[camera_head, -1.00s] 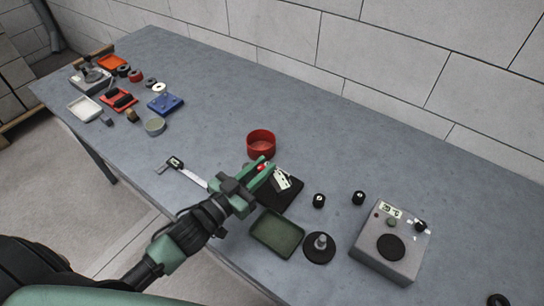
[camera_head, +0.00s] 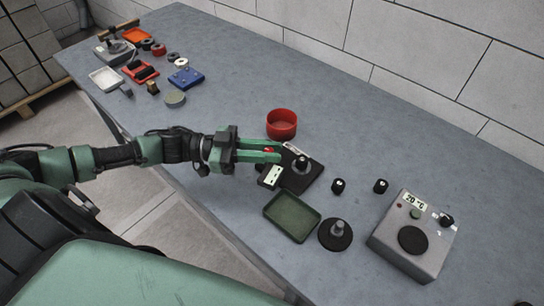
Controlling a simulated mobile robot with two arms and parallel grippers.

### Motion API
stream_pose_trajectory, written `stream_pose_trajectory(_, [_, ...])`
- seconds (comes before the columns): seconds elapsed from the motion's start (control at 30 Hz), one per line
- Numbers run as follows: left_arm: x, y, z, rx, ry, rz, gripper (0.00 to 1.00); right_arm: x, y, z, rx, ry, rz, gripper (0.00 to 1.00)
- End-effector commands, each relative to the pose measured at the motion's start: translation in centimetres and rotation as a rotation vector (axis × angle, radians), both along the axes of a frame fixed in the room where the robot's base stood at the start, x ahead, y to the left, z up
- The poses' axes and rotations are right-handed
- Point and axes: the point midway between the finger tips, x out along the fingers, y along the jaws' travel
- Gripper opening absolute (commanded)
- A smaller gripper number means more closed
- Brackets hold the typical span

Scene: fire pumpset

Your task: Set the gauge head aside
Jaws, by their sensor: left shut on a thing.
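The gauge head (camera_head: 270,176), a small dark body with a pale display face and a red part near the fingertips, is held in my left gripper (camera_head: 272,152). The left gripper is shut on it, its green fingers pointing right. The gauge head shows at the left edge of a black square stand (camera_head: 299,184) with a round knob on it. I cannot tell how high it is above the table. An empty green tray (camera_head: 291,216) lies just in front of the stand. My right gripper is not in view.
A red bowl (camera_head: 281,128) stands behind the stand. Two small black cylinders (camera_head: 338,185), a black disc with a post (camera_head: 335,234) and a grey instrument box (camera_head: 413,237) are to the right. Several parts and trays crowd the far left. The table's middle back is clear.

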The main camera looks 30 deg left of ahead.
Motion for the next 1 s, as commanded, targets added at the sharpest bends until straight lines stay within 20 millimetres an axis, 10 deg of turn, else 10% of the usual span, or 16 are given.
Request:
stream_pose_trajectory(0.73, [-0.13, 0.3, 0.22, -0.003, -0.002, -0.093, 0.0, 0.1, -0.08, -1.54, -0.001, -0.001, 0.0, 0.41])
stream_pose_trajectory(0.83, [-0.13, 0.3, 0.2, -0.003, -0.002, -0.093, 0.41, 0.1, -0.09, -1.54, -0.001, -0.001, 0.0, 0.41])
stream_pose_trajectory(1.0, [-0.16, 0.29, 0.12, -0.001, -0.002, -0.093, 0.41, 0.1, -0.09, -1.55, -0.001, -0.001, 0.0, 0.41])
